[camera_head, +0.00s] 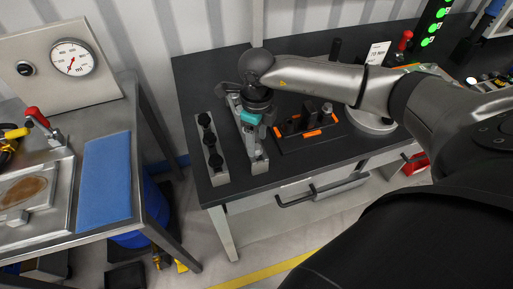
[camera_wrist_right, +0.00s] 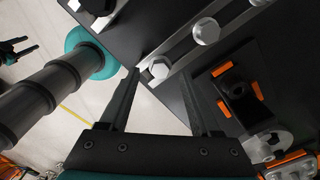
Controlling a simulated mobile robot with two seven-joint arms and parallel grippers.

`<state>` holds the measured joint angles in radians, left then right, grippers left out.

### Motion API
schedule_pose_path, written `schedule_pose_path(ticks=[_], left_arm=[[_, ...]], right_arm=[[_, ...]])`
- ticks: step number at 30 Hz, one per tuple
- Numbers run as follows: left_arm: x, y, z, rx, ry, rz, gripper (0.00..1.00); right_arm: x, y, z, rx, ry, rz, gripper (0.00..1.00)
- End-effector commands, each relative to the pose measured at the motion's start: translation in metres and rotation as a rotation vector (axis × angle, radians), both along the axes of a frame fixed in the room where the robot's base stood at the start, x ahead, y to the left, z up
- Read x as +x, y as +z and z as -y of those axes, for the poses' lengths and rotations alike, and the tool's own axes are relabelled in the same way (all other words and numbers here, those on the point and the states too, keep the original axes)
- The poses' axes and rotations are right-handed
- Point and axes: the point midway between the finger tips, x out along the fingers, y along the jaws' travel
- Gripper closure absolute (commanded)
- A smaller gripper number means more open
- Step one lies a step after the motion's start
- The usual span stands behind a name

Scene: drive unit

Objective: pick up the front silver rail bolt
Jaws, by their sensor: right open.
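The front silver rail bolt (camera_wrist_right: 158,68) has a hex head and sits near the end of a silver rail (camera_wrist_right: 183,48). In the right wrist view it lies between the fingertips of my right gripper (camera_wrist_right: 160,73), apart from both. That gripper is open and empty. Two more silver bolts, a middle one (camera_wrist_right: 206,31) and one cut off at the top edge, sit farther along the rail. In the head view my right gripper (camera_head: 250,120) is over the rail (camera_head: 259,165), and the wrist hides much of the rail and its bolts.
A rail with black knobs (camera_head: 217,171) lies left of the silver rail on the black table (camera_head: 185,75). A dark tray with orange blocks (camera_head: 325,141) lies to its right. A metal bench with a gauge (camera_head: 72,58) stands at the left, across a gap.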

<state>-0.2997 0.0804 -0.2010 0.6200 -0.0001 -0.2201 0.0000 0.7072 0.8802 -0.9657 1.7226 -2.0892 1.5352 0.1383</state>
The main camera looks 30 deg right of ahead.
Motion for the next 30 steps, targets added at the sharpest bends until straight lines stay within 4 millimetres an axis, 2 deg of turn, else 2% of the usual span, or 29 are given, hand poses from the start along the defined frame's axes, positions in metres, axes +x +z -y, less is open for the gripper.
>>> schedule_pose_path(ticks=[4, 12, 27, 29, 30], left_arm=[[0.000, 0.000, 0.000, 0.000, 0.001, 0.000, 0.50], [0.000, 0.000, 0.000, 0.001, 0.001, 0.001, 0.50], [0.000, 0.000, 0.000, 0.001, 0.002, 0.001, 0.50], [0.000, 0.000, 0.000, 0.001, 0.002, 0.001, 0.50], [0.000, 0.000, 0.000, 0.001, 0.002, 0.001, 0.50]], right_arm=[[0.001, -0.016, -0.001, 0.002, 0.000, 0.001, 0.36], [0.001, -0.019, -0.001, 0.001, 0.000, 0.002, 0.37], [0.001, -0.018, -0.001, 0.002, 0.000, 0.003, 0.93], [0.001, -0.018, -0.001, 0.002, 0.000, 0.003, 1.00], [0.001, -0.018, -0.001, 0.002, 0.000, 0.003, 1.00]])
